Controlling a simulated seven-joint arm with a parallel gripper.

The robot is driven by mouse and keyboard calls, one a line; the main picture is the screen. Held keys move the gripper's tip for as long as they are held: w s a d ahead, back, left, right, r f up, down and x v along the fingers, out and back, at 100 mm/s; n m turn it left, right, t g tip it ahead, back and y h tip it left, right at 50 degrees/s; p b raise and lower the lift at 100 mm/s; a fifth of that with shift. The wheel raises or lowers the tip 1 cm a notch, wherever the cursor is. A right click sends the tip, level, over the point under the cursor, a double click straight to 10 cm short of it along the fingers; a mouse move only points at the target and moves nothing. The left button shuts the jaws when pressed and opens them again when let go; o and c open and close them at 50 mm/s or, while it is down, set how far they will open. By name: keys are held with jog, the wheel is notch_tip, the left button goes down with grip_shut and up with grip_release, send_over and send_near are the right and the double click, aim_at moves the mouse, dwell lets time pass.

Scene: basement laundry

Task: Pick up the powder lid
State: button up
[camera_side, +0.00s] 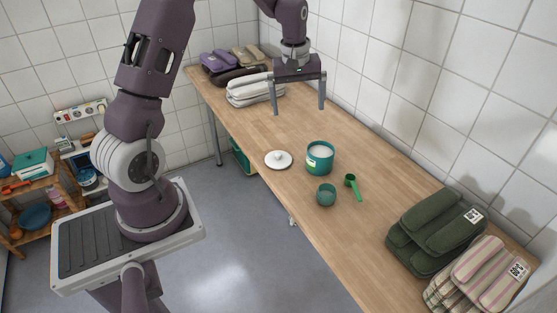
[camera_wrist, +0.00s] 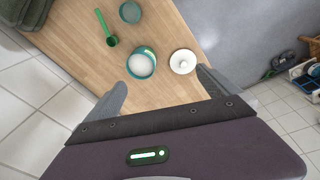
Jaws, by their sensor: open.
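The powder lid (camera_side: 278,159) is a white disc with a small raised knob. It lies flat on the wooden counter, to the left of a teal powder tub (camera_side: 320,158) filled with white powder. My gripper (camera_side: 298,108) is open and empty, held above the counter behind the lid and tub. In the wrist view the lid (camera_wrist: 183,62) lies ahead of the right finger, and the tub (camera_wrist: 142,62) lies ahead of the space between the fingers (camera_wrist: 160,84). Lid and tub stand apart.
A small teal cup (camera_side: 326,195) and a green scoop (camera_side: 353,187) lie in front of the tub. Folded green (camera_side: 435,228) and striped towels sit at the near right end. White (camera_side: 250,90) and purple towels are stacked at the far end. A tiled wall runs along the counter.

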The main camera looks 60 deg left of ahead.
aim_at(278, 154)
jog(key=a+f+n, duration=0.1)
jog(key=a+f, duration=0.2)
jog(key=f, duration=0.2)
jog(key=a+f+n, duration=0.2)
jog(key=a+f, duration=0.1)
jog(key=f, duration=0.2)
jog(key=a+f+n+g, duration=0.1)
jog(key=a+f, duration=0.2)
jog(key=f, duration=0.3)
jog(key=shift+s+f+n+h, duration=0.1)
jog(key=shift+s+n+h, duration=0.05)
jog(key=shift+n+h, duration=0.15)
jog(key=f, duration=0.6)
jog(key=a+f, duration=0.1)
jog(key=f, duration=0.1)
jog(key=shift+a+f, duration=0.1)
jog(key=shift+f, duration=0.3)
jog(key=c, duration=1.2)
jog(key=r, duration=0.6)
jog(key=w+r, duration=0.1)
jog(key=r, duration=0.3)
jog(key=shift+d, duration=0.2)
jog(key=w+d+r, duration=0.5)
jog(key=w+d, duration=0.4)
jog(key=w, duration=0.1)
jog(key=shift+m, duration=0.4)
jog(key=shift+s+f, duration=0.2)
jog(key=shift+f, duration=3)
